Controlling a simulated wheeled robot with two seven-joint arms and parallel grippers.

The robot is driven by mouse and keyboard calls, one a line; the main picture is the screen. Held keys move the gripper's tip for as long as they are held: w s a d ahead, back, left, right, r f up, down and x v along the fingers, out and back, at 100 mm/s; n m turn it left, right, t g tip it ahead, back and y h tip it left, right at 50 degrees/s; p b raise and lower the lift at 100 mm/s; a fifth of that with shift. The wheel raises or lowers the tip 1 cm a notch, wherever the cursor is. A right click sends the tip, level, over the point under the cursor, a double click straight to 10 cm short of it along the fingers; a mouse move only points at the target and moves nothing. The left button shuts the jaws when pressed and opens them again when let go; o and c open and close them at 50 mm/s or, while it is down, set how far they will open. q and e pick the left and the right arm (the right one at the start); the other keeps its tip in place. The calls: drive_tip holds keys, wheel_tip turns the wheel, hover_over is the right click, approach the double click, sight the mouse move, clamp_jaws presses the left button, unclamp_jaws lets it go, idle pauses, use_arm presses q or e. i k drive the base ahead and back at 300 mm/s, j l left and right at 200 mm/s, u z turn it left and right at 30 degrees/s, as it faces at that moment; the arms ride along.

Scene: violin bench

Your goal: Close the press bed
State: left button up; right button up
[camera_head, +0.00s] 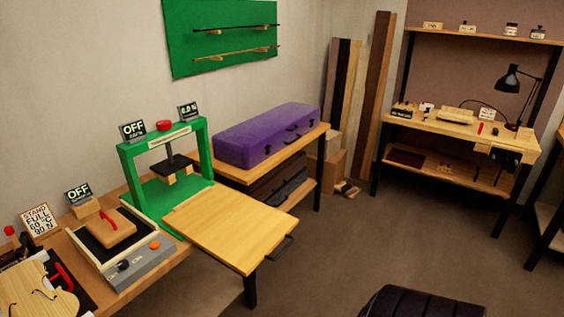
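The press bed (231,230) is a flat pale wooden board, pulled out of the green press (207,150) toward the lower right. It juts past the bench's front edge over the floor. A black bar handle (281,247) is on its outer right edge. The bed is empty on top. The press has a green frame with a dark plate (174,162) hanging above its green base, a red knob (164,125) on top and a display reading OFF (133,129). Neither of my grippers is in view.
A hot-plate unit (140,264) with an orange button stands left of the bed. A purple violin case (266,134) lies on a side table behind it. A dark ribbed padded thing (422,302) is at the bottom edge. The floor (350,240) right of the handle is clear.

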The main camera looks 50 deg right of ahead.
sight(241, 231)
drive_tip(key=z, duration=1.65)
